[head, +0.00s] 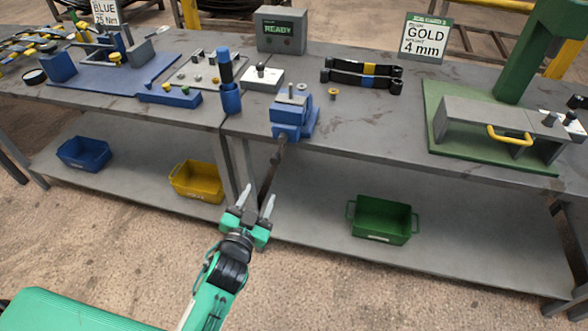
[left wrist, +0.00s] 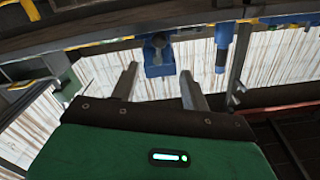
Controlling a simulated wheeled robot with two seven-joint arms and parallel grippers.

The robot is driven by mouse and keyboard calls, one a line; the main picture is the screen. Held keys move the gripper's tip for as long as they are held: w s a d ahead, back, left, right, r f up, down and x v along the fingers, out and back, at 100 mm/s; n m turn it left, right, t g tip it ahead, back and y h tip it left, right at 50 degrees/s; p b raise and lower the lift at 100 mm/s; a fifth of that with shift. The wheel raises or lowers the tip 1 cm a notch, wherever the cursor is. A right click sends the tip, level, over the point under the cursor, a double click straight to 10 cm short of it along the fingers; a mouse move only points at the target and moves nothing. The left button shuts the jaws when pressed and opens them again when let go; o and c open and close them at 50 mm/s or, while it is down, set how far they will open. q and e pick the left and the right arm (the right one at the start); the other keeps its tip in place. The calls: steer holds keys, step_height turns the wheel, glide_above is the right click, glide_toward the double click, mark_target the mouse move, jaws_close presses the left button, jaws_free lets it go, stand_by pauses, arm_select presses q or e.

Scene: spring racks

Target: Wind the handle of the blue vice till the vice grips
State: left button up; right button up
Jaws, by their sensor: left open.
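The blue vice (head: 293,118) is fixed at the front edge of the grey bench. Its grey handle (head: 281,146) shows at the front, below the blue body; its exact outline is hard to tell against the bench leg. My left gripper (head: 257,196) is open and empty, below and in front of the vice, apart from the handle. In the left wrist view the vice (left wrist: 157,57) shows beyond the open fingers (left wrist: 159,78). Something grey sits between the jaws; I cannot tell whether they touch it. My right gripper is out of view.
A blue cup with a dark-gripped tool (head: 231,98) stands left of the vice. A green fixture with a yellow handle (head: 510,136) stands at right. Yellow (head: 197,181) and green (head: 381,218) bins sit on the lower shelf.

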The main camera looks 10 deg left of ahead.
mark_target(275, 162)
arm_select(q)
steer(key=shift+n, duration=0.6)
steer(key=w, duration=0.4)
steer(key=w+p, duration=0.1)
steer(key=w, duration=0.7)
steer(key=shift+w+d, duration=0.3)
steer(key=shift+d, duration=0.1)
steer(key=shift+w, duration=0.65)
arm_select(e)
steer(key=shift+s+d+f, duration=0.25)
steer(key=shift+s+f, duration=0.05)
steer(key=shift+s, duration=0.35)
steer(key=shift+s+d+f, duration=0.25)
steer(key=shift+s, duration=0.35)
arm_select(q)
steer(key=shift+c, duration=0.3)
